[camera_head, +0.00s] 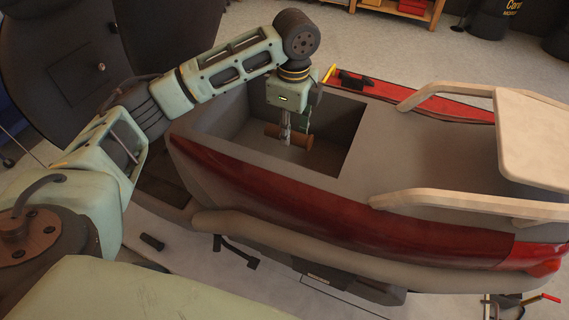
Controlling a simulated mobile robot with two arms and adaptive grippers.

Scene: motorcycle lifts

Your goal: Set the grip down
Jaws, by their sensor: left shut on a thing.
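My left arm reaches in from the left over a grey and red motorcycle body (250,185). My left gripper (287,128) points down into an open, square-edged recess (335,158) in that body. It is shut on a brown, roughly cylindrical grip (305,139), which lies sideways across the fingers. The fingers hide the middle of the grip. I cannot tell whether the grip touches the floor of the recess or hangs above it. My right gripper is not in view.
Pale curved rails (440,200) and a pale panel (535,135) stand on the right of the body. A small black object (152,242) lies at lower left. A wooden shelf (405,12) and dark drums (492,18) stand at the back.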

